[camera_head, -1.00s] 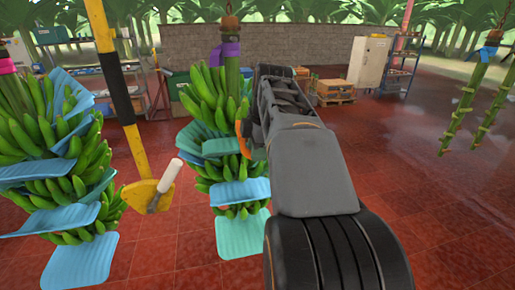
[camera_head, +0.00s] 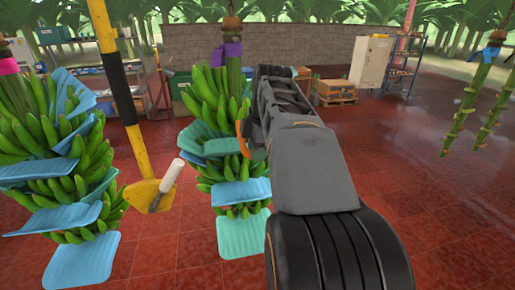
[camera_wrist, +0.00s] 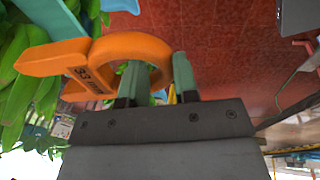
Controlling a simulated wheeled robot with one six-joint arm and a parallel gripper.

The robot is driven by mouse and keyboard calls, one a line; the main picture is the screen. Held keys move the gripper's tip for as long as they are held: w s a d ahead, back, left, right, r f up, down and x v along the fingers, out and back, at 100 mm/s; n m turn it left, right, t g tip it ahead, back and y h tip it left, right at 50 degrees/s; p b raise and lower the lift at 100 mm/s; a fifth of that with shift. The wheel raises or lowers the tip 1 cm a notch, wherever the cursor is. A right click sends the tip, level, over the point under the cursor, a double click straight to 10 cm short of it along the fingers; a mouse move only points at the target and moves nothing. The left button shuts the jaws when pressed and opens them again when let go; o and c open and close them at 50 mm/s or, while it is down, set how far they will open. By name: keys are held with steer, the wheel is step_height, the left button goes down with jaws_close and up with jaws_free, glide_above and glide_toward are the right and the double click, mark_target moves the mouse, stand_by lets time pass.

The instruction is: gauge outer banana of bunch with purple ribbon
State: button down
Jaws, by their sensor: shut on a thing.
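The bunch with the purple ribbon (camera_head: 226,52) hangs from a chain at the middle of the head view. Its green bananas (camera_head: 207,95) sit in tiers with blue pads (camera_head: 240,192) between them. My gripper (camera_wrist: 155,82) is shut on an orange gauge (camera_wrist: 125,45) marked 33 mm. The gauge also shows as an orange edge (camera_head: 241,138) at the bunch's right side. In the wrist view its prong points left towards green bananas (camera_wrist: 40,90). I cannot tell whether it touches a banana. My arm hides the bunch's right side and most of my gripper in the head view.
A bunch with a pink ribbon (camera_head: 8,66) hangs at the left. A yellow and black post (camera_head: 120,85) stands between the bunches, with a white-handled tool (camera_head: 167,178) beside it. Bare stems with a blue ribbon (camera_head: 490,54) hang at the right. Red floor (camera_head: 400,185) is open there.

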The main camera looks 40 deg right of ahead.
steer(key=shift+w+d+p, duration=0.4)
steer(key=shift+w+p, duration=0.1)
steer(key=shift+w, duration=0.35)
steer(key=shift+w+d+p, duration=0.45)
steer(key=shift+w, duration=0.45)
steer(key=shift+w+d+p, duration=0.4)
steer(key=shift+w+p, duration=0.1)
steer(key=shift+w, duration=0.35)
stand_by(0.3)
steer(key=shift+s, duration=0.1)
stand_by(0.7)
steer(key=s+a+b, duration=0.4)
steer(key=s+b, duration=0.1)
steer(key=s, duration=0.4)
steer(key=shift+s+a, duration=0.4)
stand_by(0.5)
